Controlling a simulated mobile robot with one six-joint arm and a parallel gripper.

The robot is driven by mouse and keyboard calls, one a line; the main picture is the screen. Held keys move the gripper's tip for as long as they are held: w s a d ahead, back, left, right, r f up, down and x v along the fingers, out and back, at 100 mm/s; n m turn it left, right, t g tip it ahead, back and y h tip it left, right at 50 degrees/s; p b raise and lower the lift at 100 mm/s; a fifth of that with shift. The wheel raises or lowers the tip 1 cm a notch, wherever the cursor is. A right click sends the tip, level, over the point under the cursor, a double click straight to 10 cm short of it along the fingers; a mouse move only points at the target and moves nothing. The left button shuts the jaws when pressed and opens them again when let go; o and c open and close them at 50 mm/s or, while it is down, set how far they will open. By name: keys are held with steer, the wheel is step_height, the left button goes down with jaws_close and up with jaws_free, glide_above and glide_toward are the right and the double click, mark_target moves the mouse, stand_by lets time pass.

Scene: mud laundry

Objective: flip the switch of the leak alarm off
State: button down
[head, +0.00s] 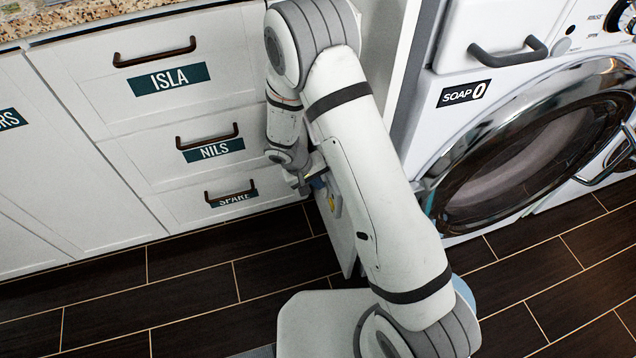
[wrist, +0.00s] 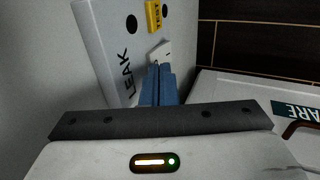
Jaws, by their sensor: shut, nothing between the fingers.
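The leak alarm (wrist: 100,45) is a pale box marked LEAK, mounted on a light panel, in the left half of the wrist view. It has a yellow TEST button (wrist: 153,16) and a small white switch (wrist: 160,50). My gripper (wrist: 158,68) has blue fingers pressed together, with nothing between them. Their tips are at the lower edge of the switch in the picture; I cannot tell whether they touch it. In the head view my gripper (head: 318,183) is low beside the cabinet, and my arm hides most of the alarm.
White drawers labelled ISLA (head: 168,79), NILS (head: 213,149) and SPARE (head: 233,199) have dark protruding handles, to the left of my gripper. A washing machine (head: 462,130) with a round door stands at right. The dark tiled floor (head: 150,300) is clear in front of the cabinets.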

stand_by(0.3)
steer(key=p+v, duration=0.3)
steer(key=v, duration=0.9)
steer(key=shift+a+f, duration=0.2)
steer(key=shift+a, duration=0.15)
steer(key=shift+s, duration=0.15)
